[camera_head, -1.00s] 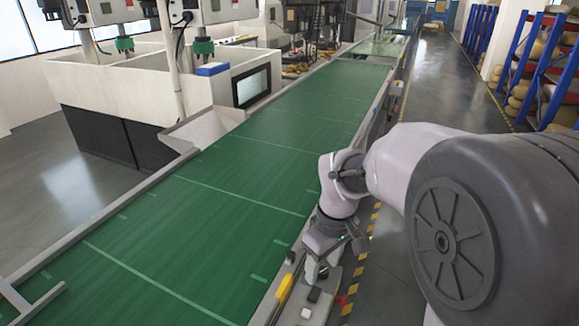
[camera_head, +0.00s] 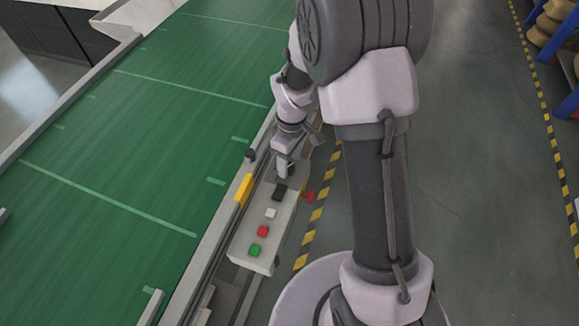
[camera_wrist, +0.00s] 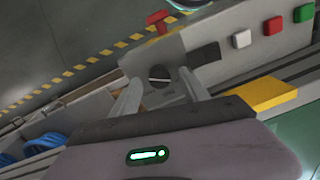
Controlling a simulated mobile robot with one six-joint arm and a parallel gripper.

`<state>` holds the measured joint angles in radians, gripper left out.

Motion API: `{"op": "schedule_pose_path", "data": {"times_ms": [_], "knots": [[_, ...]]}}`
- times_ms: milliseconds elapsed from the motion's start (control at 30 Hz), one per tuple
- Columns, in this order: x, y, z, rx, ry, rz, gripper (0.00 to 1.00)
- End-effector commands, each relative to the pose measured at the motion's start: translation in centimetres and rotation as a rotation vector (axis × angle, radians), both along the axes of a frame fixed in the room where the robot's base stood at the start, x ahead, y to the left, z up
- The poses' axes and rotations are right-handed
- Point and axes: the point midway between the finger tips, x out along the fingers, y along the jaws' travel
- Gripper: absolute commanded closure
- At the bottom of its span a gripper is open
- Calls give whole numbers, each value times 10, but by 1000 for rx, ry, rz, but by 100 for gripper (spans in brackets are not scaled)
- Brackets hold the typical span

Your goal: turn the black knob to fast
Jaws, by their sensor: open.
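The black knob (camera_wrist: 157,73) is a small round dial with a pale line across it. It sits on the grey face of the control box (camera_wrist: 228,28). In the wrist view it shows between the two fingers of my gripper (camera_wrist: 160,80), which are apart with nothing held. Whether the fingers touch the knob I cannot tell. The pale line lies nearly level in that picture. A small label below the knob is too small to read. In the head view my gripper (camera_head: 284,166) is over the far end of the box and the knob is hidden.
White (camera_head: 270,213), red (camera_head: 263,231) and green (camera_head: 255,250) buttons and a black rectangle (camera_head: 280,192) are on the box. A red handle (camera_head: 309,196) sticks out at its side. A yellow block (camera_head: 244,189) lies beside the green conveyor (camera_head: 130,140). Blue coiled items (camera_wrist: 44,143) lie lower left in the wrist view.

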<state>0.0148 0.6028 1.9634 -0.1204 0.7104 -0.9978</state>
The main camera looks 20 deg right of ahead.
Motion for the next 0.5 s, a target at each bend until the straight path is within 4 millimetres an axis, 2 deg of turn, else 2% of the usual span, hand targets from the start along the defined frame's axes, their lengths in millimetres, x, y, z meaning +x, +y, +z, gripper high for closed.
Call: {"op": "schedule_pose_path", "data": {"times_ms": [100, 367, 400, 500], "knots": [[0, 1, -12, 0, 0, 0, 47], [0, 1, -14, 1, -1, 0, 47], [0, 1, -14, 1, -1, 0, 49], [0, 1, -14, 1, -1, 0, 68]]}}
